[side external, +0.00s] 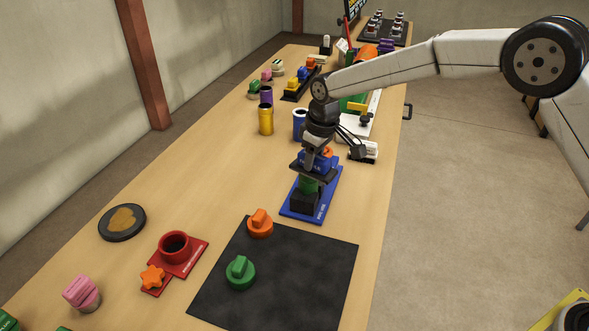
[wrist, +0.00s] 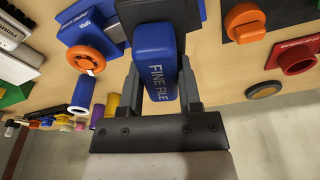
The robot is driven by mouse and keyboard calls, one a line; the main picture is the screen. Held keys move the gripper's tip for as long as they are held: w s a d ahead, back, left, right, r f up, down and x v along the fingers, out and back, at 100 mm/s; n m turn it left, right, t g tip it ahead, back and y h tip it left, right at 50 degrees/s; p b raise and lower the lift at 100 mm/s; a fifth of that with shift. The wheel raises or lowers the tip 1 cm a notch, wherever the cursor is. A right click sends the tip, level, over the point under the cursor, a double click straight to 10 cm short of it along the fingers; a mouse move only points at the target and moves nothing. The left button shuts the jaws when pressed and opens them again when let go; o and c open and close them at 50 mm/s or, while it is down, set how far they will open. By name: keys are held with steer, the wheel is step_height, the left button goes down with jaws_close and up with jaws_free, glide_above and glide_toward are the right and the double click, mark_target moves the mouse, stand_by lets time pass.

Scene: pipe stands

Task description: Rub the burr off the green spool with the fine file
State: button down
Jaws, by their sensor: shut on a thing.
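My gripper (side external: 314,168) is shut on the fine file (wrist: 158,62), a blue block lettered FINE FILE that fills the space between the two fingers in the wrist view. In the side view the file shows as blue at the jaws, just above the green spool (side external: 308,185). The spool sits on a black block on a blue base plate (side external: 327,207). The file is at or very near the spool's top; I cannot tell whether they touch. The burr cannot be made out, and the file hides the spool in the wrist view.
A black mat (side external: 290,275) in front carries an orange knobbed piece (side external: 260,224) and a green one (side external: 240,272). A red stand (side external: 174,248) and a round dark dish (side external: 122,222) lie left. Yellow (side external: 265,118) and blue (side external: 300,124) cylinders stand behind. The table's left middle is clear.

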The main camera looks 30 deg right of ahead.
steer(key=shift+f, duration=0.1)
steer(key=shift+w+a, duration=0.3)
steer(key=shift+w, duration=0.2)
steer(key=shift+w+a, duration=0.3)
steer(key=shift+w, duration=0.2)
steer(key=shift+s+d+r, duration=0.1)
steer(key=shift+r, duration=0.15)
steer(key=shift+s+d+f, duration=0.1)
steer(key=shift+s+d, duration=0.4)
steer(key=shift+s, duration=0.4)
steer(key=shift+w+a, duration=0.1)
steer(key=shift+w, duration=0.05)
steer(key=shift+w+a+f, duration=0.25)
steer(key=shift+w+a, duration=0.25)
steer(key=shift+w, duration=0.35)
steer(key=shift+s, duration=0.15)
